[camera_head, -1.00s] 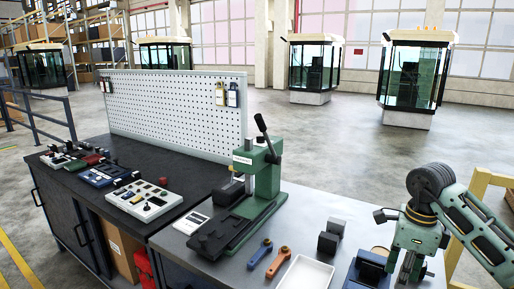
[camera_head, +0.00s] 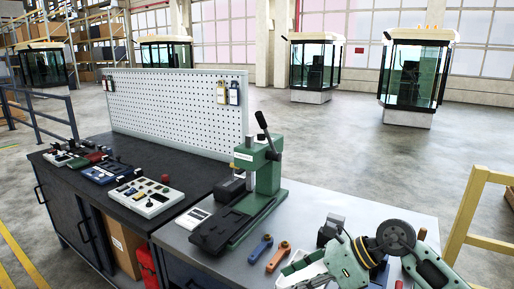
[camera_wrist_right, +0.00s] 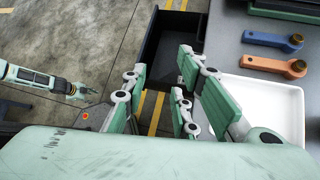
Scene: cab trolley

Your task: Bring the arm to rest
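My right arm (camera_head: 370,258) reaches in from the lower right of the head view, green with dark joints. Its gripper (camera_head: 298,268) is over the white tray at the bench's front edge. In the right wrist view the right gripper (camera_wrist_right: 160,76) has its fingers spread apart with nothing between them. The fingers overlap a dark open drawer and the left edge of the tray in that view. My left arm (camera_wrist_right: 35,78) shows at the left of the wrist view, its gripper (camera_wrist_right: 78,90) over the floor side and too small to read. It is outside the head view.
The white tray (camera_wrist_right: 270,95) lies beside blue (camera_head: 260,248) and orange (camera_head: 279,255) wrenches. A green press (camera_head: 262,170) stands behind them. The dark open drawer (camera_wrist_right: 165,50) juts below the bench top. A yellow rail (camera_head: 464,215) stands right of the bench.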

